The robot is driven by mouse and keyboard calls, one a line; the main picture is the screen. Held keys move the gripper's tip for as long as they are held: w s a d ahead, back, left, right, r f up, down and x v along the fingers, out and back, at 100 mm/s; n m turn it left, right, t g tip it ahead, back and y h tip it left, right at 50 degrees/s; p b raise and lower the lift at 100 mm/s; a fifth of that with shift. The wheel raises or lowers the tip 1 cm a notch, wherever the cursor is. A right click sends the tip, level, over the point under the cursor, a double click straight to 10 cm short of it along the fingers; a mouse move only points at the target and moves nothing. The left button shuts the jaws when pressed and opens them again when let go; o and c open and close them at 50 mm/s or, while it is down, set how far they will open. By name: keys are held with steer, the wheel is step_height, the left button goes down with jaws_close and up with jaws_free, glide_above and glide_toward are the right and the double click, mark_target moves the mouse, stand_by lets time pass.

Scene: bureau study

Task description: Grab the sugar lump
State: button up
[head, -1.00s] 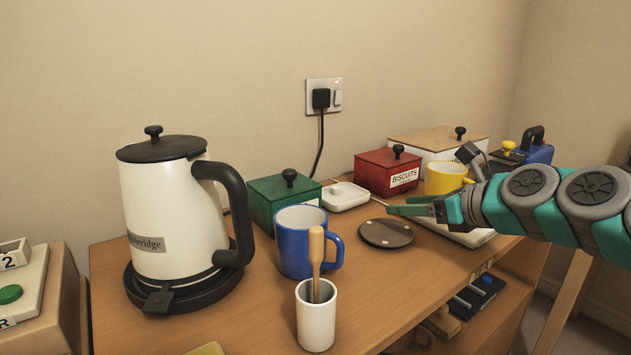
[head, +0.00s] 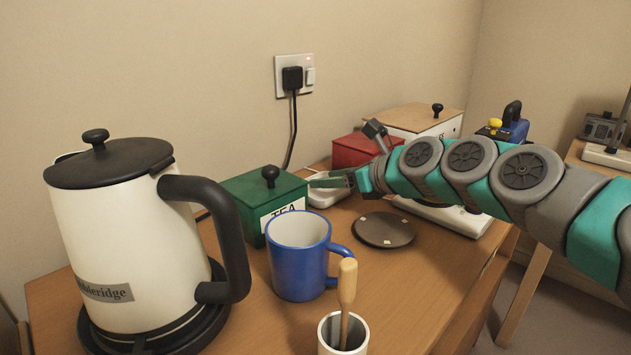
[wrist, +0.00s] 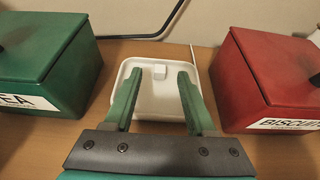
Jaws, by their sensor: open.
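A small white block (wrist: 160,72), which looks like the sugar lump, sits near the back of a shallow white tray (wrist: 150,106) in the wrist view. In the head view the white tray (head: 323,199) shows beside the green tea box, partly behind my gripper (head: 330,181), and the block cannot be made out. My gripper is open and empty. In the wrist view its two green fingers (wrist: 157,84) reach over the tray, one to each side of the block. The fingertips lie slightly nearer than the block, and their height above the tray cannot be told.
The green tea box (head: 232,193) stands left of the tray and the red biscuit box (head: 352,150) right of it, both close. A blue mug (head: 297,262), a dark round coaster (head: 385,231), a white cup (head: 330,338) and a kettle (head: 130,240) stand nearer.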

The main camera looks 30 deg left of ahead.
steer(key=shift+x, duration=1.2)
jaws_close()
